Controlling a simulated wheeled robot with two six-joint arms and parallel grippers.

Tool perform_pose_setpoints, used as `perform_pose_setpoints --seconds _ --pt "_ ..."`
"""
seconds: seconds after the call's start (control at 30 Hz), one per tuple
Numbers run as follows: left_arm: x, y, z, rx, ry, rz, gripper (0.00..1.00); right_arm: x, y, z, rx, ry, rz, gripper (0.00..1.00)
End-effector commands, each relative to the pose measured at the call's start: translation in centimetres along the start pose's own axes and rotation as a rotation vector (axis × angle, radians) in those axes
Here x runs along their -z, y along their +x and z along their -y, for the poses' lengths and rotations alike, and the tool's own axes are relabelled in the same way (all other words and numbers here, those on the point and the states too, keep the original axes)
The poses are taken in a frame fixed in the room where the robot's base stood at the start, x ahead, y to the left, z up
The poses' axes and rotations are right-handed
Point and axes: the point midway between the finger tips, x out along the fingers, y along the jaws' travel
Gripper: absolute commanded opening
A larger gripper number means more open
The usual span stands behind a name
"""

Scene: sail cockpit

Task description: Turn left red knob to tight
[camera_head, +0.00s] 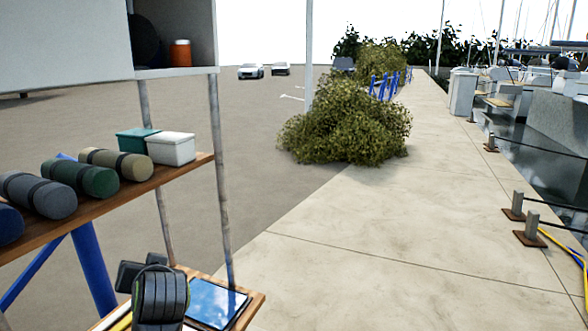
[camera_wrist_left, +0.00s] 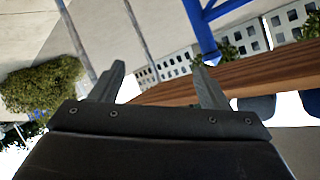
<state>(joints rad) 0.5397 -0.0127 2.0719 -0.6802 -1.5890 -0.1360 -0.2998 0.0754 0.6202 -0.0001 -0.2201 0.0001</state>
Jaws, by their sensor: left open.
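No red knob shows in either view. My left gripper (camera_wrist_left: 157,66) shows in the left wrist view with its two fingers spread and nothing between them. Beyond its fingers is the wooden edge of a shelf (camera_wrist_left: 255,75); the distance to it cannot be told. Neither gripper can be made out in the head view, and my right gripper shows in no frame.
At left, a shelf (camera_head: 125,187) bears several rolls (camera_head: 85,178) and two boxes (camera_head: 171,148). Below lie dark gear (camera_head: 160,295) and a blue panel (camera_head: 214,303). Bushes (camera_head: 347,120) stand ahead. The pavement (camera_head: 400,240) is open, with mooring posts (camera_head: 530,232) at right.

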Motion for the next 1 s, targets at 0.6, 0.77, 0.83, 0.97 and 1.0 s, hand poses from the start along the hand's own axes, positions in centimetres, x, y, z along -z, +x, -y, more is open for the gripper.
perform_pose_setpoints --seconds 0.6,0.77,0.83,0.97,1.0 --pt "-31.4 -5.1 -0.7 -0.323 0.049 0.428 0.69 -0.1 0.0 -0.3 -0.004 -0.001 0.001 0.32" --pt "-36.5 -8.6 0.0 -0.389 0.043 0.524 0.69 -0.1 0.0 -0.5 -0.006 -0.002 0.001 0.32" --pt "-38.2 -10.1 0.3 -0.411 0.04 0.56 0.69 -0.1 0.0 -0.5 -0.006 -0.003 0.001 0.32" --pt "-40.7 -12.7 0.8 -0.45 0.033 0.62 0.69 -0.1 0.0 -0.5 -0.006 -0.003 0.001 0.32" --pt "-41.4 -13.5 1.0 -0.461 0.031 0.637 0.69 -0.1 0.0 -0.5 -0.006 -0.003 0.001 0.32"
